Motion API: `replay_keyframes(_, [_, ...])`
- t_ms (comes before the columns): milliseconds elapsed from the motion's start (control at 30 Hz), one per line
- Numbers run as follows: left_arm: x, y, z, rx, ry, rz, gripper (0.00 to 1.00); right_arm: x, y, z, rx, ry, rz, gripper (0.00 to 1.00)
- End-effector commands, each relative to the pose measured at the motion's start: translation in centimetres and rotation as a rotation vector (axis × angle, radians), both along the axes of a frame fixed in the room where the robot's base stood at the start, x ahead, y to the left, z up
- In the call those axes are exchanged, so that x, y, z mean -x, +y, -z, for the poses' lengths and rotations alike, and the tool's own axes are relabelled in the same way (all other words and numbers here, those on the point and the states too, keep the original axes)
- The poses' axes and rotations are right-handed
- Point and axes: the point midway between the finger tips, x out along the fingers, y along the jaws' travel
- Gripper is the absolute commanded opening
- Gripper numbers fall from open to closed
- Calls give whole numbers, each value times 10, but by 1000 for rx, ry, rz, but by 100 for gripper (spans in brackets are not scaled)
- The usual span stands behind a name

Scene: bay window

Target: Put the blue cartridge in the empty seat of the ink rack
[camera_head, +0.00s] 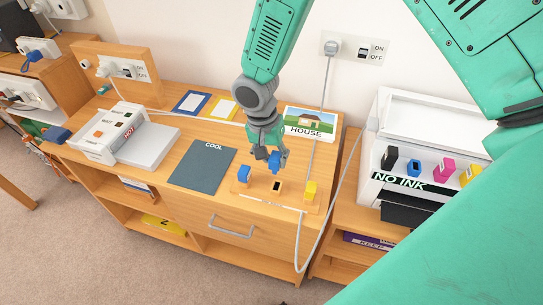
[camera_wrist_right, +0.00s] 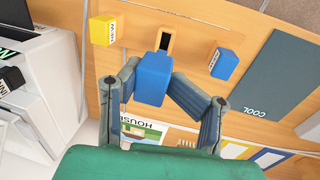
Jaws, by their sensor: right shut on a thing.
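My right gripper (camera_head: 268,152) is shut on a blue cartridge (camera_head: 275,161), held just above the ink rack. The held cartridge (camera_wrist_right: 153,80) also shows between the fingers in the wrist view. The wooden ink rack (camera_head: 259,193) lies on the desk top. Its dark empty seat (camera_head: 277,187) is in the middle; it also shows in the wrist view (camera_wrist_right: 165,41), just beyond the held cartridge. Another blue cartridge (camera_head: 243,174) sits at the rack's left end in the head view, and a yellow cartridge (camera_head: 310,188) at its right end. My left gripper is not in view.
A white printer (camera_head: 402,147) marked "NO INK" stands at the right. A dark "COOL" folder (camera_head: 202,168) lies left of the rack, with a white device (camera_head: 112,130) beyond it. A house picture (camera_head: 309,122) is behind. A pale cable (camera_head: 304,230) runs near the rack's right end.

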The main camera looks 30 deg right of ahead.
Motion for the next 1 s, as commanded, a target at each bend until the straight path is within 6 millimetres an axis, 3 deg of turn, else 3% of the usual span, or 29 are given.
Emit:
replay_keyframes(67, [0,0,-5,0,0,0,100,0,0,-2,2,-1,0,0])
replay_keyframes(600, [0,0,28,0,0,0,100,1,1,49,1,-1,-1,0])
replay_keyframes(1000, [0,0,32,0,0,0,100,0,0,57,0,-1,0,0])
